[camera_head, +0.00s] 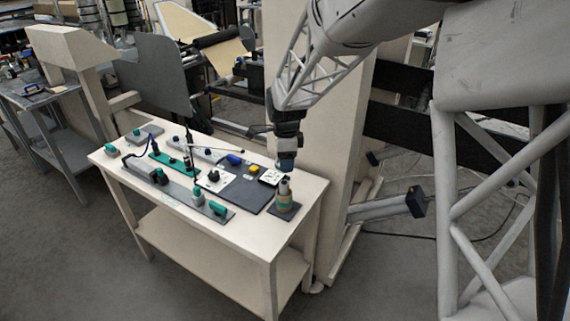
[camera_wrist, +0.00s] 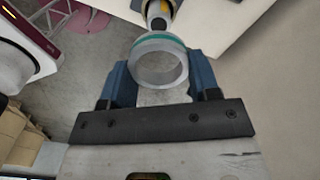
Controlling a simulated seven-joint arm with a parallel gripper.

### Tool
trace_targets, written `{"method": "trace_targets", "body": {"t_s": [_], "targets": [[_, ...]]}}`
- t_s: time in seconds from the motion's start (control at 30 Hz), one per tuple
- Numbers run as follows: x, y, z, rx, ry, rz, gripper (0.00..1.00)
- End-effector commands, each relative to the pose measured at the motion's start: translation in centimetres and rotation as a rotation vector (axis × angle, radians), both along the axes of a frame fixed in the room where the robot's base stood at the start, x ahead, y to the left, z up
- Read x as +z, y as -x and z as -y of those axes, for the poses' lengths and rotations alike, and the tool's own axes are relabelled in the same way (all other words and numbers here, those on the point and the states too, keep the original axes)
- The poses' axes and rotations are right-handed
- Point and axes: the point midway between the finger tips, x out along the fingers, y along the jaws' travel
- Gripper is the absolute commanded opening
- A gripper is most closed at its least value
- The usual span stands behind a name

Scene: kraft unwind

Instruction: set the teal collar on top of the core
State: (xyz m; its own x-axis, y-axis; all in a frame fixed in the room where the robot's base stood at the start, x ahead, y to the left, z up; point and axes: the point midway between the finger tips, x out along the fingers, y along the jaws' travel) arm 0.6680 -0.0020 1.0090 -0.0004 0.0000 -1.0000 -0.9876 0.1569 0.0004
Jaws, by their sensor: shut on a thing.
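The teal collar (camera_wrist: 160,47) is a grey ring with a teal band, held between the two blue fingers of my gripper (camera_wrist: 160,66) in the wrist view. In the head view my gripper (camera_head: 287,164) hangs just above the core (camera_head: 285,199), and I cannot make out the collar clearly there. The core is a short tan cylinder with a teal band and a narrower grey post, upright on a dark base at the table's right end. The core's top (camera_wrist: 158,10) shows beyond the collar in the wrist view. The collar appears apart from it.
The cream table (camera_head: 262,237) carries a dark mat (camera_head: 245,197) left of the core, with a yellow block (camera_head: 254,170) and a blue item (camera_head: 234,159). Rails with several teal-topped parts lie further left. A tall cream column stands close behind the core.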

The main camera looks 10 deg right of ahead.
Motion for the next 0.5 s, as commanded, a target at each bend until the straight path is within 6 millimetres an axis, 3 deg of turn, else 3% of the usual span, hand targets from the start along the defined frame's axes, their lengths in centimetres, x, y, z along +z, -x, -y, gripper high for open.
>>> {"method": "trace_targets", "body": {"t_s": [0.5], "targets": [[-0.96,0.02,-0.03,0.000,0.000,-0.001,0.32]]}}
